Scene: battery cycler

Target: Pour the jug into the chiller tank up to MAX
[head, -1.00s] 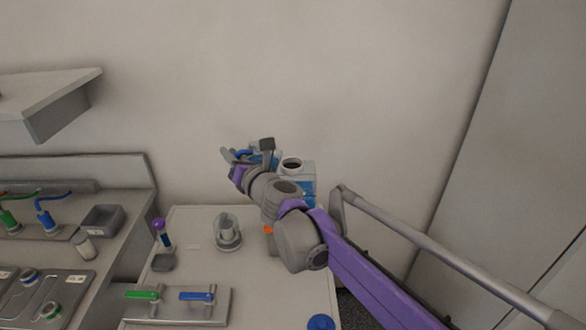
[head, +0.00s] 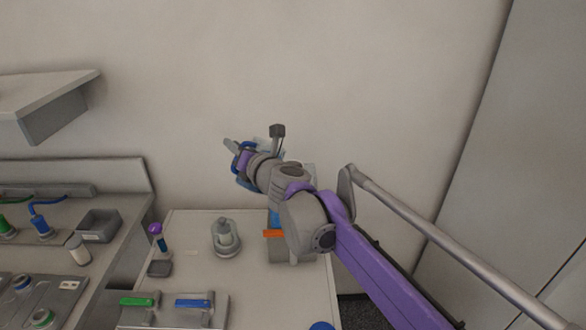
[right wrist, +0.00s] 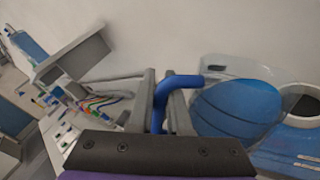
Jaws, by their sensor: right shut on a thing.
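My right gripper (head: 236,150) is shut on the jug's blue handle (right wrist: 183,81), seen between the fingers in the right wrist view. The clear jug (right wrist: 238,106) holds blue liquid and looks tilted in that view, which is itself slanted. The chiller tank's dark round opening (right wrist: 303,104) is just beyond the jug, at the right edge. I cannot tell whether liquid is flowing. In the head view my arm hides most of the tank; a blue strip (head: 275,218) and an orange mark (head: 275,233) show below it. The MAX line is not readable. My left gripper is not in view.
A grey fixture (head: 226,238) stands on the pale bench, with a purple-topped tool (head: 156,235) to its left. A plate with green (head: 138,301) and blue (head: 193,303) levers is in front. A wall is close behind; a shelf (head: 45,105) hangs left.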

